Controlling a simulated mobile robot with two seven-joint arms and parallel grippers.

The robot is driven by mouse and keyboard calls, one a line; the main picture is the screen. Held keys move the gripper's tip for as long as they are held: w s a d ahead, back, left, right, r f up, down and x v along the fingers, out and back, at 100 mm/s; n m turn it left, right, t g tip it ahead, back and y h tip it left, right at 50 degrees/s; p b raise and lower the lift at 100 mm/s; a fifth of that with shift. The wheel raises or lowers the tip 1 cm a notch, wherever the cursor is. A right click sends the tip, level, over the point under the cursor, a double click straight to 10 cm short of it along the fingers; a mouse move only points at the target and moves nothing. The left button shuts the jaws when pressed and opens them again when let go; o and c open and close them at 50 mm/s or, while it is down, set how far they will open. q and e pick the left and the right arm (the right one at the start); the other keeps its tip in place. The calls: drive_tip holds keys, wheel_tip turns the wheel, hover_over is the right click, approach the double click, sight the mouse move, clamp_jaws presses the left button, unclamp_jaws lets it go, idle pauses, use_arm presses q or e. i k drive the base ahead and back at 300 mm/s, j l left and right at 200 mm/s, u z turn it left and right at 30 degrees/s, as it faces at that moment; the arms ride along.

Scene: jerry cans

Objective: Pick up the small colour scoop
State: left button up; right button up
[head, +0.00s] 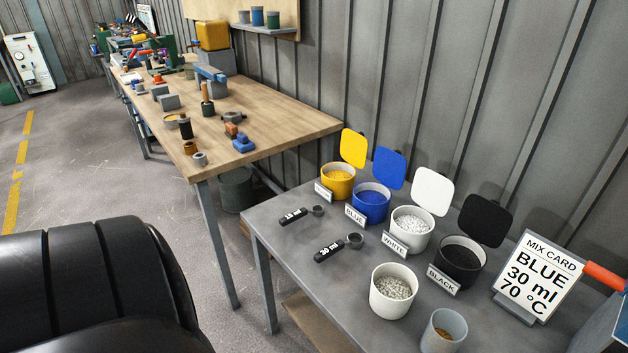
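Two dark scoops lie on the grey table (285,259), left of the colour pots. The smaller scoop (318,211) has a small round grey cup on the right and a black handle with a white label, which seems to read 15 ml. The larger scoop (355,241) lies nearer, its handle labelled 30 ml. Both lie apart from each other with nothing on them. Neither of my grippers is in view.
Yellow (338,181), blue (371,205), white (412,230) and black (460,262) pots stand behind the scoops. A white pot of grey granules (394,292) and a cup (443,331) stand in front. The mix card (540,273) reads BLUE, 30 ml, 70 °C. A wooden workbench (280,124) stands behind left.

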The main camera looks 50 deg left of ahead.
sight(317, 211)
drive_tip(key=i+l+u, duration=0.1)
drive_tip(key=u, duration=0.3)
drive_tip(key=i+l+u, duration=0.1)
drive_tip(key=u, duration=0.25)
drive_tip(key=l+u, duration=0.1)
drive_tip(key=u, duration=1.1)
